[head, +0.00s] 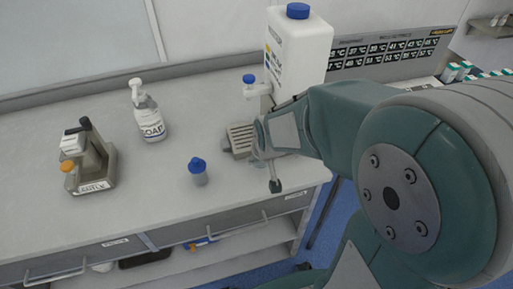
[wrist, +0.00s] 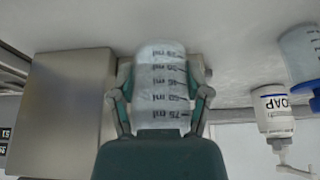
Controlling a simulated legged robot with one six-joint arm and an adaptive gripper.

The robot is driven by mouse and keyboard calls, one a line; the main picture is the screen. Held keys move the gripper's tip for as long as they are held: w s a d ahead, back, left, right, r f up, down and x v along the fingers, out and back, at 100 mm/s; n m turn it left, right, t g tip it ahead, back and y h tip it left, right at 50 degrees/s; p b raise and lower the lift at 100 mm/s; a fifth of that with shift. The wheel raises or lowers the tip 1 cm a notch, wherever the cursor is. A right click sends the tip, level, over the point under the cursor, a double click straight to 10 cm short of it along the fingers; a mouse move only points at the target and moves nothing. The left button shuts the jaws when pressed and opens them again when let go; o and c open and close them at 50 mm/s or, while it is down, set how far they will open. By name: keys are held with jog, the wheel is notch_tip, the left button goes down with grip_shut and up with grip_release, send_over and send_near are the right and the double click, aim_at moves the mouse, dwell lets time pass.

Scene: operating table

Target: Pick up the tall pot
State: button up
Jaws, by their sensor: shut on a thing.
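The tall pot (wrist: 160,72) is a clear, whitish container with black ml marks, seen in the middle of the wrist view. My gripper (wrist: 160,98) is shut on it, with one finger on each side of its wall. In the head view my gripper (head: 266,168) is near the front edge of the counter, beside the grey slatted tray. There the pot is mostly hidden by my arm and fingers. I cannot tell whether its base touches the counter.
On the counter (head: 120,215) stand a small blue-capped bottle (head: 199,173), a soap bottle (head: 150,118), a grey stand with an orange knob (head: 92,160) and a large white jug (head: 298,50) behind the slatted tray (head: 240,138). The front left counter is clear.

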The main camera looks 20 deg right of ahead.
jog(key=shift+s, duration=2.9)
